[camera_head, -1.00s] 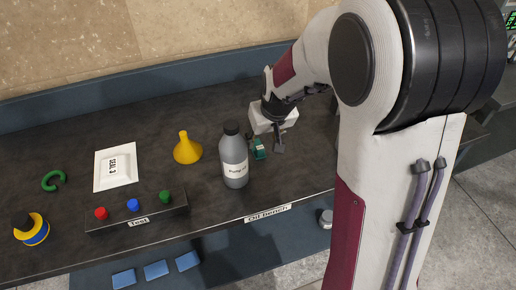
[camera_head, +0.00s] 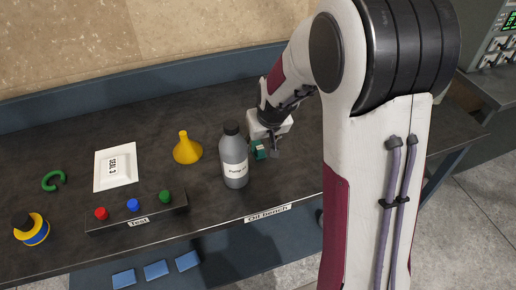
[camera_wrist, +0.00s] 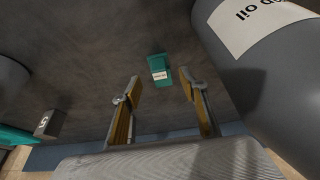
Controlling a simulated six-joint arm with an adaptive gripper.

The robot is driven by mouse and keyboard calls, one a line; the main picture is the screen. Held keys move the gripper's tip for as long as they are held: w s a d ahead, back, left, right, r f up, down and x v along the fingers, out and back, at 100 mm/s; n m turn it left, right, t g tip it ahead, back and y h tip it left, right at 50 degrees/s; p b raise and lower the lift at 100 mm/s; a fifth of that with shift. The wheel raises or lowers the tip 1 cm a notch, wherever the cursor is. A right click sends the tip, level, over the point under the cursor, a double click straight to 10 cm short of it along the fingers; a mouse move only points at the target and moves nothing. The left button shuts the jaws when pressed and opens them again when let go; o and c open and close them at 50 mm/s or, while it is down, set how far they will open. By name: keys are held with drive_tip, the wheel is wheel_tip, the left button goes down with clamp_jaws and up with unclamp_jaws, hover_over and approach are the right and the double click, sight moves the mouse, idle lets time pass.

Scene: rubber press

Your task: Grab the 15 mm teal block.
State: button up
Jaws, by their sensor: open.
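The teal block (camera_wrist: 158,66) lies on the dark bench top, with a small white label on one face; the label is too small to read. It shows in the wrist view just beyond the fingertips, in line with the gap between them. My gripper (camera_wrist: 159,80) is open and empty, one finger on each side of that gap. In the head view the teal block (camera_head: 259,151) is right of the grey bottle, and my gripper (camera_head: 267,147) is directly at it, partly covering it. I cannot tell the exact height left between fingertips and block.
The grey oil bottle (camera_wrist: 265,60) stands close on the right in the wrist view; it also shows in the head view (camera_head: 234,165). A small grey block (camera_wrist: 48,123) and a teal item (camera_wrist: 14,138) are at left. A yellow funnel (camera_head: 187,150) stands farther left.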

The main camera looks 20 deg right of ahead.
drive_tip(key=shift+x, duration=1.45)
drive_tip(key=shift+r, duration=0.1)
clamp_jaws()
